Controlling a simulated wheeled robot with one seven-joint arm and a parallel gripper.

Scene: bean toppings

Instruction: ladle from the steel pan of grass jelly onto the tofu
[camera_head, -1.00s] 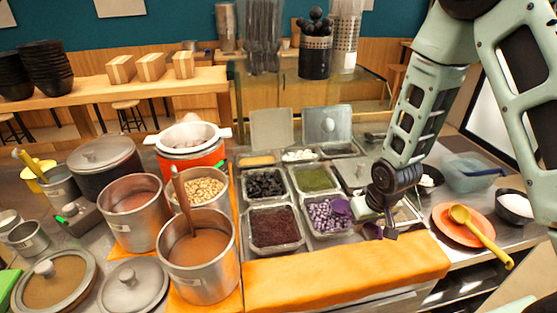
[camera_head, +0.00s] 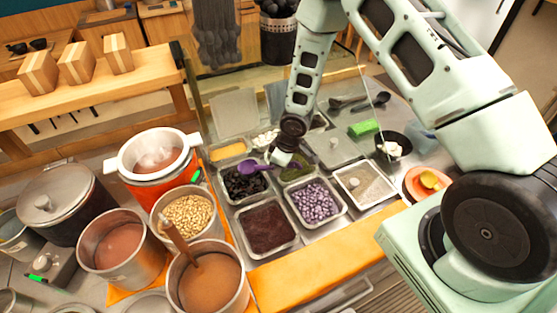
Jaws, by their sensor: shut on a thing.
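The steel pan of black grass jelly (camera_head: 245,189) sits in the back left of the topping rows. My gripper (camera_head: 281,159) is shut on a purple ladle (camera_head: 252,167), whose bowl reaches left over the back edge of that pan. I cannot tell whether the ladle touches the jelly or holds any. A black bowl (camera_head: 393,145) with white pieces that look like tofu stands to the right of the pans, apart from my gripper. My arm comes down from the upper right.
Pans of purple cubes (camera_head: 316,201), dark red beans (camera_head: 266,227) and green topping (camera_head: 296,170) lie close by. Tall steel pots (camera_head: 206,277) stand at left. A clear panel rises behind the pans. An orange plate (camera_head: 417,183) lies at right.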

